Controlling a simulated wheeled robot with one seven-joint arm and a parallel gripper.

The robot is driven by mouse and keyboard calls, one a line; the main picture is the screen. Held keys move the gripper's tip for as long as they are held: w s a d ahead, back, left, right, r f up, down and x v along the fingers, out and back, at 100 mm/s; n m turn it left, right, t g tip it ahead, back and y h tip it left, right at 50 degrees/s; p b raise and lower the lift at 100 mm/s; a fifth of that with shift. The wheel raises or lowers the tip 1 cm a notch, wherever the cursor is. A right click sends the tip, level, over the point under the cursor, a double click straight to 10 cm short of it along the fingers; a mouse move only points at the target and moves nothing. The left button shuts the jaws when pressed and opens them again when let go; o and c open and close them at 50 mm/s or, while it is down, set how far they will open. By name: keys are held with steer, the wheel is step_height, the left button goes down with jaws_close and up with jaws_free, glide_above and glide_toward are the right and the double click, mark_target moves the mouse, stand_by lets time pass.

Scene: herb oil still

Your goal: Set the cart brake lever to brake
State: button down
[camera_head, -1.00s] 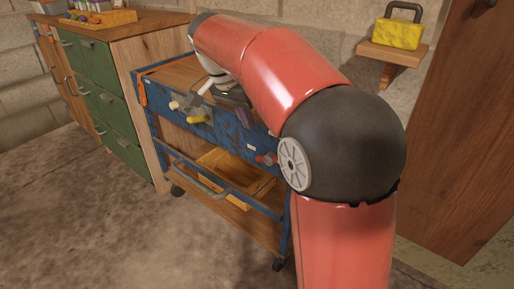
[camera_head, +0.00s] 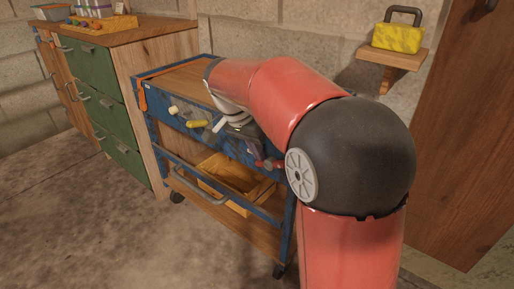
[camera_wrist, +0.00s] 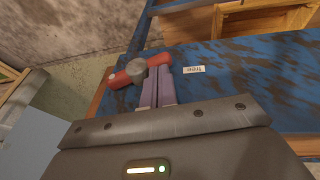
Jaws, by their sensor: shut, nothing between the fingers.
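The brake lever (camera_wrist: 137,68), red with a round grey hub, is on the blue front of the cart (camera_wrist: 235,60) in the wrist view. It lies slanted across, with red on both sides of the hub. A small white label (camera_wrist: 193,69), upside down in this view and seeming to read "free", is to its right. My gripper (camera_wrist: 159,72) is shut and empty, its purple-grey fingertips right beside the lever's right red part; I cannot tell whether they touch. In the head view the lever (camera_head: 268,164) shows partly, close by my gripper.
The cart front also carries a cream knob (camera_head: 173,110) and a yellow handle (camera_head: 196,124). A wooden tray (camera_head: 235,178) sits on the lower shelf behind a grey push bar (camera_head: 200,190). A green-drawer cabinet (camera_head: 105,105) stands left. The floor in front is clear.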

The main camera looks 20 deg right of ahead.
steer(key=shift+w+a+g+h+p, duration=0.25)
steer(key=shift+g+p, duration=0.25)
steer(key=shift+p, duration=0.35)
steer(key=shift+s+f, duration=0.1)
steer(key=shift+f, duration=0.15)
steer(key=shift+b, duration=0.3)
steer(key=shift+w+f, duration=0.25)
steer(key=shift+f, duration=0.25)
steer(key=shift+r, duration=0.1)
